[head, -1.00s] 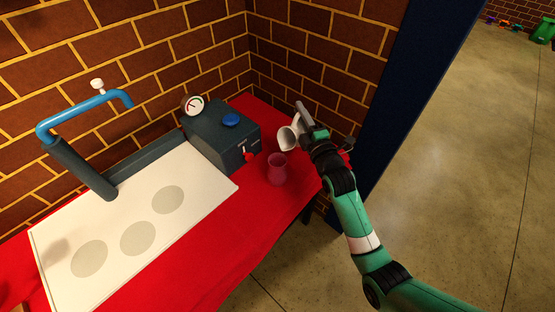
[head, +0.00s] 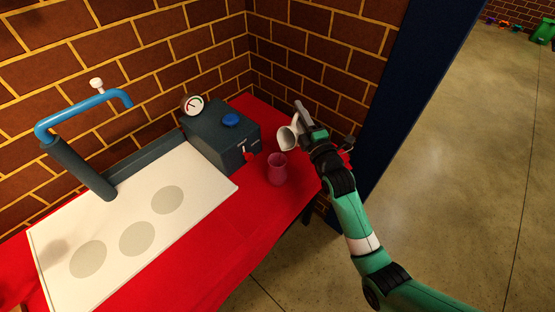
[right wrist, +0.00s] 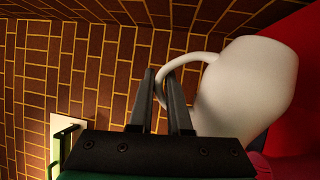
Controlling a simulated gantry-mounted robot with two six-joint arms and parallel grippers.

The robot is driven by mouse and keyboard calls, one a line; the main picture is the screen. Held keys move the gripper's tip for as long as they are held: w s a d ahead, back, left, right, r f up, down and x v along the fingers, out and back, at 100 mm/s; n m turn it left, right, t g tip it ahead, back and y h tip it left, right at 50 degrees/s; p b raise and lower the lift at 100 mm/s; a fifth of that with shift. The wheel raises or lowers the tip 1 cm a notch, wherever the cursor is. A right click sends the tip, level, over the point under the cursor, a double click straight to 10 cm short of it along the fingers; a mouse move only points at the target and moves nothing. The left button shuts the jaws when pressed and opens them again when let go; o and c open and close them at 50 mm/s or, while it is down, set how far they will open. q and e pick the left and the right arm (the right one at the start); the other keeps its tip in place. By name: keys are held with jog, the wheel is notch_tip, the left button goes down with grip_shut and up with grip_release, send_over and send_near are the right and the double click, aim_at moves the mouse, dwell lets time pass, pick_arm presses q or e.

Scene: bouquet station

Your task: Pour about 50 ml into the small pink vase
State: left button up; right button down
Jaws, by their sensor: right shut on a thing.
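The small pink vase (head: 277,170) stands upright on the red table, right of the grey box. My right gripper (head: 306,122) is shut on the handle of a white jug (head: 287,138). The jug is tilted, its mouth leaning left, just above and behind the vase. In the right wrist view the jug (right wrist: 245,85) hangs to the right of my fingers (right wrist: 168,95), which grip its handle loop. A sliver of pink at the bottom edge of that view is probably the vase. I cannot see any liquid stream. My left gripper is not in view.
A grey box (head: 215,132) with a gauge (head: 193,104), blue knob and red lever stands behind the vase. A white board (head: 205,184) with three grey circles lies on the red table (head: 225,238). A blue pipe (head: 75,119) rises at left. A brick wall closes the back.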

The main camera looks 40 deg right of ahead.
jog(key=shift+a+r+n, duration=0.25)
jog(key=shift+n, duration=0.05)
dwell(0.5)
jog(key=shift+d, duration=0.25)
jog(key=d+m+p, duration=0.1)
jog(key=d+m+g+p, duration=0.1)
jog(key=m+p, duration=0.1)
jog(key=shift+f, duration=0.35)
jog(key=shift+d+f+m+g, duration=0.2)
jog(key=shift+d+f+m, duration=0.15)
jog(key=shift+f, duration=0.25)
jog(key=shift+d+f+m+g, duration=0.2)
jog(key=shift+f+m, duration=0.15)
jog(key=shift+f, duration=0.2)
jog(key=shift+w+f, duration=0.1)
jog(key=shift+d+f+m, duration=0.3)
jog(key=shift+f+m, duration=0.2)
jog(key=shift+d+f+g+y, duration=0.2)
jog(key=shift+f+g+y, duration=0.1)
jog(key=shift+g, duration=0.1)
jog(key=shift+m, duration=0.3)
